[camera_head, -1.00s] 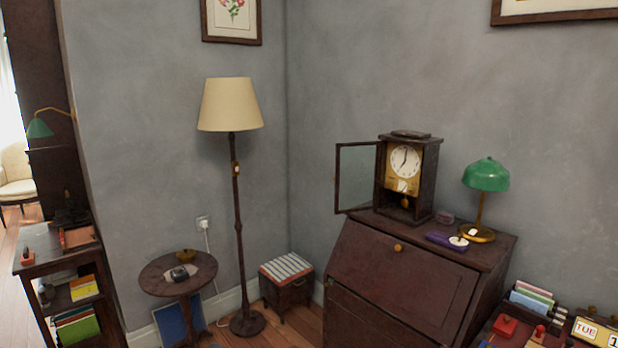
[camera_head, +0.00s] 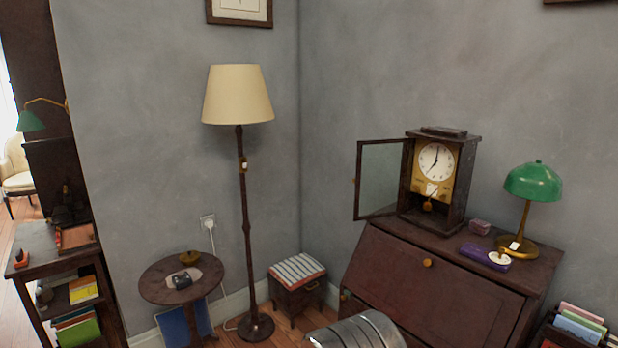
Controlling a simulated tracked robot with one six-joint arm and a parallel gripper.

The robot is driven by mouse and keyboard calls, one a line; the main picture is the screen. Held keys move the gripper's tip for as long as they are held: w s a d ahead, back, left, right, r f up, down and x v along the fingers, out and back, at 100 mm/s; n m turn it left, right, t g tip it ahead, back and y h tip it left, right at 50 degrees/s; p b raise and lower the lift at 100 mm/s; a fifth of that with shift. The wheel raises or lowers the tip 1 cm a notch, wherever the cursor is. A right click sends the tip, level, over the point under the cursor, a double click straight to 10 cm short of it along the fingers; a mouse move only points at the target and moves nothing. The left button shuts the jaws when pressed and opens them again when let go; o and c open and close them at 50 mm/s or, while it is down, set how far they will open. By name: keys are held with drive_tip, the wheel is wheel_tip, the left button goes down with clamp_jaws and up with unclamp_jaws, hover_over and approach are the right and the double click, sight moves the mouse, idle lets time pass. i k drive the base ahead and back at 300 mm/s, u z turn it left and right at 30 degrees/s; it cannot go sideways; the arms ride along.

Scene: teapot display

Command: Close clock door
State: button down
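A dark wooden clock (camera_head: 437,180) with a white dial and brass pendulum stands upright on top of a dark slant-front desk (camera_head: 440,285). Its glazed door (camera_head: 383,179) is swung wide open to the left, hinged at the left edge of the case. A small brass knob shows on the door's outer left edge. A ribbed grey metal part, likely of my arm, shows at the bottom edge in front of the desk. My gripper's fingers are not in view, and nothing touches the clock or its door.
On the desk right of the clock are a green lamp (camera_head: 533,183), a purple case (camera_head: 484,257) and a small pinkish box (camera_head: 480,227). A floor lamp (camera_head: 238,95), round side table (camera_head: 150,284) and striped stool (camera_head: 298,270) stand left. The floor between stool and desk is narrow.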

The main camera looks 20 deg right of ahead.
sight(357, 180)
drive_tip(key=u, duration=0.25)
drive_tip(key=i, duration=1.05)
drive_tip(key=u, duration=0.05)
